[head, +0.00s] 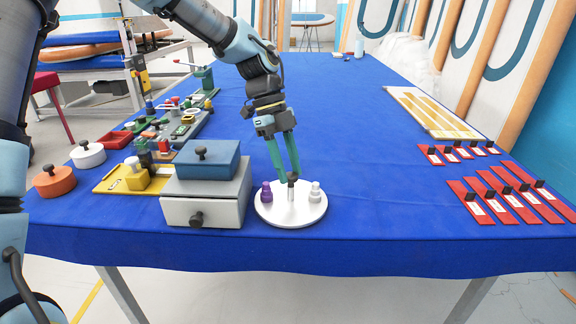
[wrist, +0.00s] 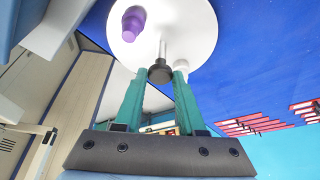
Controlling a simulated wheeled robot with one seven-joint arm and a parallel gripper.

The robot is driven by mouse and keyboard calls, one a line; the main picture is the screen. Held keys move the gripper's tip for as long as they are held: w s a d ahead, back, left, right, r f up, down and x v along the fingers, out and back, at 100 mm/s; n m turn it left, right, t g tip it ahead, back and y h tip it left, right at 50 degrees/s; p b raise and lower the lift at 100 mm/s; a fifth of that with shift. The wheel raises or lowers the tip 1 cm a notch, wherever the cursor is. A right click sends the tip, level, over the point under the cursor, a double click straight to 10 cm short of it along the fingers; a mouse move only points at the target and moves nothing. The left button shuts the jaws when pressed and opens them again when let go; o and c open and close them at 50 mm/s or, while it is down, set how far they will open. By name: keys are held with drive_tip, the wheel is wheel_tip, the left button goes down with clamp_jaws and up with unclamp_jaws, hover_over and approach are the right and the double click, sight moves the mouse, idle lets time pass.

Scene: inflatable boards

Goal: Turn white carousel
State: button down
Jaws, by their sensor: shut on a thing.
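The white carousel (head: 290,217) is a round white disc on the blue table, near its front edge. A post with a dark knob (head: 292,178) rises from its middle. A purple piece (head: 267,192) stands on its left side and a white piece (head: 315,192) on its right. My gripper (head: 289,179) reaches down from above with green fingers shut on the dark knob. In the wrist view the fingertips (wrist: 161,72) are on both sides of the knob, with the disc (wrist: 195,35) and the purple piece (wrist: 133,22) beyond.
A white drawer box (head: 205,200) with a blue lidded box (head: 207,160) on top stands close left of the carousel. Red labelled strips (head: 505,195) and a cream board (head: 430,112) lie at right. The table between is clear.

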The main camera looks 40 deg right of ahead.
drive_tip(key=shift+c, duration=2.4)
unclamp_jaws()
drive_tip(key=b+v, duration=0.2)
drive_tip(key=v, duration=0.8)
drive_tip(key=shift+r, duration=0.35)
drive_tip(key=shift+w, duration=0.15)
